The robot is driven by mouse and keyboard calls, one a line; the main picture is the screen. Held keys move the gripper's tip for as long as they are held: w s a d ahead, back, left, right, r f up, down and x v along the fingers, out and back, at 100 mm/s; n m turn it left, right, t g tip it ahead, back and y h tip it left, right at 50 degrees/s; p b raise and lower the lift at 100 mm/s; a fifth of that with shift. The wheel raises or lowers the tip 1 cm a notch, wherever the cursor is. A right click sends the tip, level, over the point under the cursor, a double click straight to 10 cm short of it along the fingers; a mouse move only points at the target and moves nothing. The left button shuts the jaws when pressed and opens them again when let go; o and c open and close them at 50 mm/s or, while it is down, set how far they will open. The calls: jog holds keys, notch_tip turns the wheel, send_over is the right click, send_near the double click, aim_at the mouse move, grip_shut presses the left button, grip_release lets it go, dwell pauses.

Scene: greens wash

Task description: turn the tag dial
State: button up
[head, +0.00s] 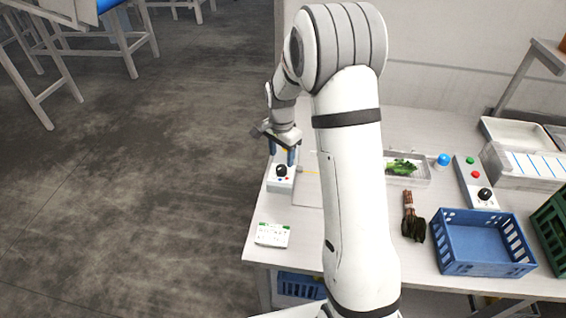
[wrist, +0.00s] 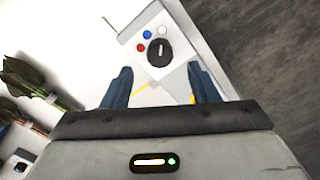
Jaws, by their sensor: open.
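A white box (head: 281,184) with a black dial (head: 281,170) and small red and blue buttons sits near the left edge of the table. In the wrist view the dial (wrist: 160,52) is a round black knob with a light line on it, and the box (wrist: 148,22) lies tilted in the picture. My gripper (head: 284,154) is open and empty, above and behind the dial in the head view. In the wrist view the dial shows beyond and between the two fingertips (wrist: 160,78), apart from them.
A second control box (head: 475,180) with green and red buttons and a black knob stands at right, by a blue crate (head: 460,262). A tray of greens (head: 410,178) and a dark bundle (head: 412,222) lie between.

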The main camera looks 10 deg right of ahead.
aim_at(282, 168)
notch_tip(282, 168, down, 5)
jog(key=shift+f+p, duration=0.1)
jog(key=shift+p, duration=0.35)
